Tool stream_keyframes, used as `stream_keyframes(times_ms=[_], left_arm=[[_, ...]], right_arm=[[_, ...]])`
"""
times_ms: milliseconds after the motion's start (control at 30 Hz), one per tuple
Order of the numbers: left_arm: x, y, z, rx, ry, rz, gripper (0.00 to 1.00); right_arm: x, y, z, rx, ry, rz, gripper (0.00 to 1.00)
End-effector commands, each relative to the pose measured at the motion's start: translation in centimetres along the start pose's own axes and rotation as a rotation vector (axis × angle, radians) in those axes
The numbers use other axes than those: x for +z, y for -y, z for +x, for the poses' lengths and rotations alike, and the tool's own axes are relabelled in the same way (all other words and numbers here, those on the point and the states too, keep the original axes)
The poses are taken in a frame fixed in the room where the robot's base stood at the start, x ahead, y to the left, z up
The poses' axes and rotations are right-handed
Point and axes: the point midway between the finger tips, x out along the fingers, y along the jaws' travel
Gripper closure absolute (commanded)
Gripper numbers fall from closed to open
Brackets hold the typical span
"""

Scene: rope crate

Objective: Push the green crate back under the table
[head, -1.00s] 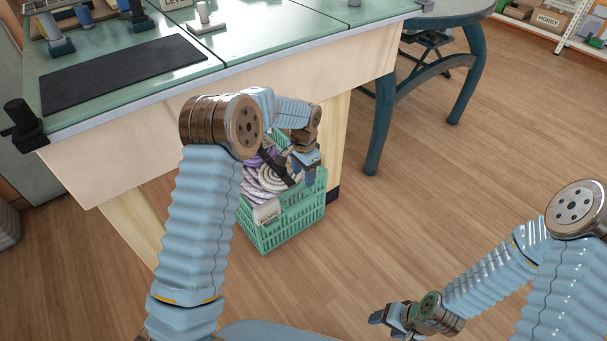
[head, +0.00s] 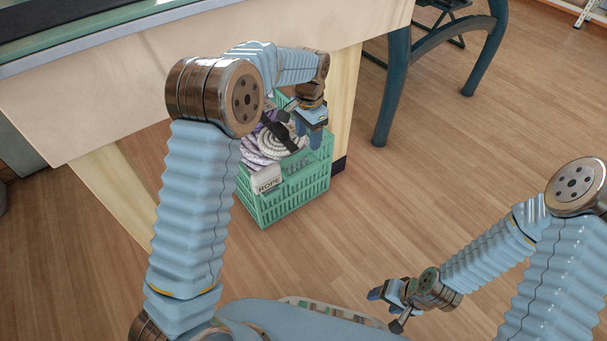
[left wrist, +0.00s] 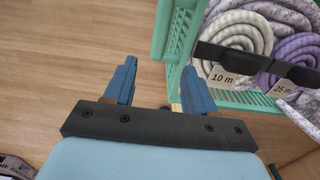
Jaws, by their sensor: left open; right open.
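The green crate (head: 292,197) stands on the wooden floor beside the right table leg, partly under the table's (head: 200,62) front edge. It holds coiled white and purple ropes (head: 277,140) and bears a ROPE label. My left gripper (head: 314,132) is at the crate's right upper part, fingers pointing down. In the left wrist view its open, empty fingers (left wrist: 160,70) are close to the green rim (left wrist: 162,30); I cannot tell whether they touch it. My right gripper (head: 388,300) is open and empty over the floor at lower right, away from the crate.
The pale right table leg (head: 346,105) stands right behind the crate. A dark teal stand (head: 393,90) is further right. The floor (head: 420,200) in front and to the right of the crate is clear.

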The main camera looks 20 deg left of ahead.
Motion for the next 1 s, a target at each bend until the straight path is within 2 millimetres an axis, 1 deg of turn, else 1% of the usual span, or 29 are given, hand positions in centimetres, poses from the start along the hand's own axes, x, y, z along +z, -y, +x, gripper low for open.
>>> stream_keyframes(times_ms=[33,167,267,367,600,700,833,1000], left_arm=[[-0.1,-0.3,0.8,-0.001,-0.004,0.003,0.45],[0.0,-0.6,0.8,0.003,-0.002,0.005,0.45],[0.0,-0.6,1.8,0.004,-0.001,0.005,0.45],[0.0,-0.6,3.9,0.004,0.0,0.005,0.45],[0.0,-0.6,9.6,0.003,0.0,0.006,0.45],[0.0,-0.6,11.4,0.004,-0.001,0.005,0.45],[0.0,-0.6,13.1,0.003,-0.001,0.005,0.45],[-0.1,-0.6,13.9,0.001,-0.004,0.005,0.45]], right_arm=[[0.0,-0.6,1.4,0.0,0.0,0.001,0.37],[0.0,-0.7,1.7,0.0,0.0,0.002,0.37],[0.0,-0.8,1.9,0.0,-0.001,0.002,0.37],[-0.1,-1.0,2.4,0.0,-0.002,0.002,0.37],[-0.1,-1.5,3.7,0.001,-0.006,0.003,0.37],[-0.1,-1.6,4.1,0.001,-0.007,0.003,0.37],[-0.1,-1.8,4.4,0.001,-0.008,0.004,0.37],[-0.2,-1.8,4.5,0.001,-0.009,0.004,0.37]])
